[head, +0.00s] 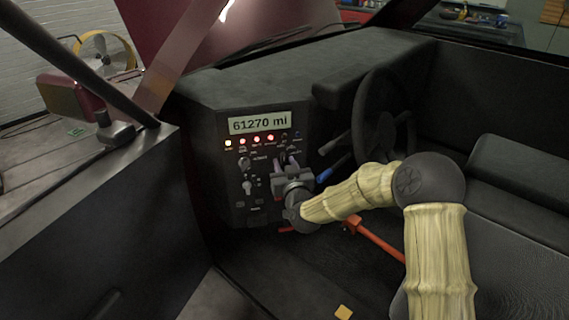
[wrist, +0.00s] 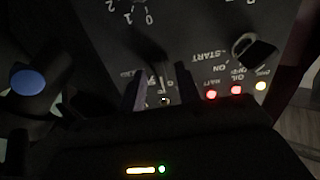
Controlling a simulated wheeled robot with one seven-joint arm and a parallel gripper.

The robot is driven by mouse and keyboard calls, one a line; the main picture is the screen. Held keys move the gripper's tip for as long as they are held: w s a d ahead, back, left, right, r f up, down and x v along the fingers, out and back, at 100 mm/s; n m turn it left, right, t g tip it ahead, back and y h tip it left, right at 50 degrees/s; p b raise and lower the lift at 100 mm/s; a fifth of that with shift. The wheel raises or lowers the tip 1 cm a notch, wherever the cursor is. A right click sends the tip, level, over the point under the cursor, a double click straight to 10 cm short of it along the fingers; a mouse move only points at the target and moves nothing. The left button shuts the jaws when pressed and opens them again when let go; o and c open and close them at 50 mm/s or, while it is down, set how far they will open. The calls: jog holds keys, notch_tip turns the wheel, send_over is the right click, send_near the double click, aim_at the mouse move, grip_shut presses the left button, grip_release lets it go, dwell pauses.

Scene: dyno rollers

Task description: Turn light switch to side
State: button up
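The dark dashboard panel (head: 244,185) carries several knobs and switches. My gripper (head: 289,161) is at the panel's right part, below the row of lamps, and hides what lies behind it. In the wrist view, my gripper (wrist: 162,82) points at the panel with its two fingers apart. A dark switch knob (wrist: 154,52) beside the marks 0, 1, 2 shows just beyond and between the fingertips. It is dim, and I cannot tell whether a finger touches it. I cannot read a label naming it as the light switch.
A start knob (wrist: 256,50) and lit lamps (wrist: 236,90) lie to the right in the wrist view. A blue-tipped lever (head: 324,175) and the steering wheel (head: 372,125) stand right of my gripper. A red lever (head: 378,240) is below my arm. The door (head: 90,215) bounds the left.

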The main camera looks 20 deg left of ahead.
jog(key=shift+w+a, duration=0.3)
jog(key=shift+w, duration=0.15)
jog(key=c, duration=0.7)
jog(key=shift+f+m, duration=0.1)
jog(key=shift+m, duration=0.3)
jog(key=shift+d+m+b, duration=0.15)
jog(key=shift+m+b, duration=1.9)
jog(key=shift+m, duration=1.55)
